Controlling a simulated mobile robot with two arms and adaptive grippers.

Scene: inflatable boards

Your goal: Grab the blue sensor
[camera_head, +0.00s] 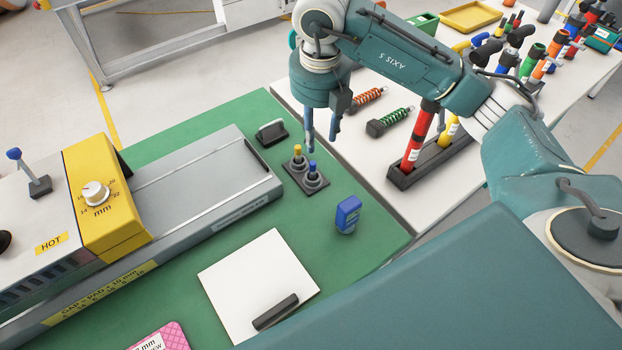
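A small blue box-shaped device (347,215) stands on the green mat (375,238), right of the middle; it looks like the blue sensor. A dark base (297,181) behind and left of it carries a yellow-topped knob (298,157) and a blue-topped knob (312,170). My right gripper (321,144) points down above and just behind these knobs. Its two blue fingers are apart with nothing between them. It is farther back than the blue device and does not touch it. My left gripper is not in view.
A grey and yellow machine (105,195) fills the left. A white sheet (240,272) with a black bar (275,311) lies in front. A dark handle (271,132) lies behind. A white table (375,170) at right bears a rack (432,162) with red and yellow cylinders.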

